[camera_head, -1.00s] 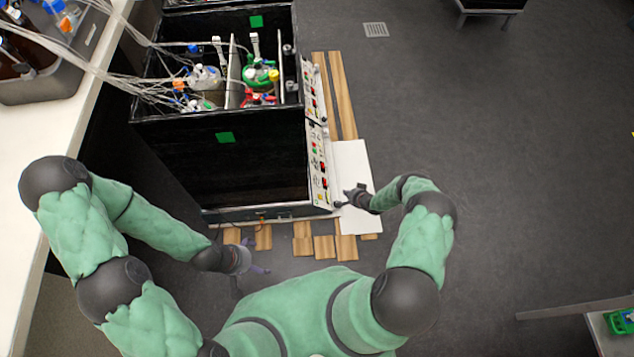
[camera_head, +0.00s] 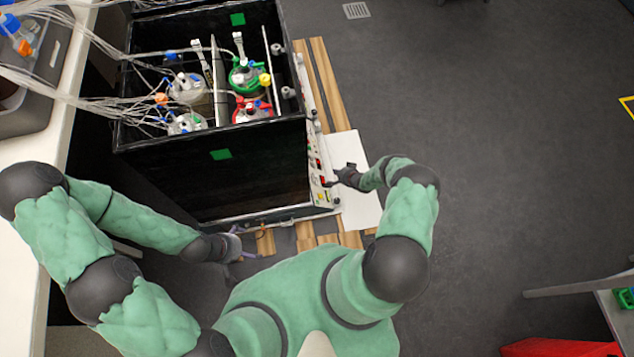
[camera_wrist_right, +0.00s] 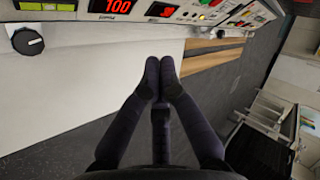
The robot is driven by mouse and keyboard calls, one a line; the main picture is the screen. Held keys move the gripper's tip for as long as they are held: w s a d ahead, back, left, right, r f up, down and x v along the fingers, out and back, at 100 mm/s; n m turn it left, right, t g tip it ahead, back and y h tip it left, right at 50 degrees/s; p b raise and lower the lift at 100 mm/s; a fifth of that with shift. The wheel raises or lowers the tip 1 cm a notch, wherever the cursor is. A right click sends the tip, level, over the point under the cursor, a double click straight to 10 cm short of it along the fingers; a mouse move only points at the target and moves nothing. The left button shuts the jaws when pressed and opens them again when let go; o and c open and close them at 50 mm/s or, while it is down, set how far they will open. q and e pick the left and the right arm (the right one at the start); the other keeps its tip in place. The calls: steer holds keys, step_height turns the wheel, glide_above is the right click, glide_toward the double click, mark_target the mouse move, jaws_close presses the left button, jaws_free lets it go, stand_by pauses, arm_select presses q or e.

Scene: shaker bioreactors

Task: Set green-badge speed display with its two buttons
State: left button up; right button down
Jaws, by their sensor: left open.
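The shaker's control panel (camera_head: 317,170) runs along the right side of the black shaker box. In the right wrist view, a red display (camera_wrist_right: 116,6) reads 100, and a second red display (camera_wrist_right: 160,10) beside it is hard to read. Small buttons lie near the displays, too small to tell apart. My left gripper (camera_head: 243,252) is open below the box's front edge.
A black knob (camera_wrist_right: 28,41) sticks out left of my right gripper. Bottles with tubes (camera_head: 246,78) stand inside the open box. A white board (camera_head: 360,205) and wooden slats (camera_head: 327,80) lie beside it.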

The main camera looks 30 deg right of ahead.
mark_target(317, 183)
steer(key=shift+w+a+f+b, duration=0.15)
steer(key=shift+w+a+f, duration=0.1)
steer(key=shift+a+f, duration=0.75)
steer(key=shift+w+a+f+b, duration=0.1)
steer(key=shift+w+a+f, duration=0.15)
steer(key=shift+a+f, duration=0.8)
steer(key=shift+w+a+f+b, duration=0.15)
steer(key=shift+w+a+f, duration=0.1)
steer(key=shift+a+f, duration=0.75)
steer(key=shift+a, duration=0.2)
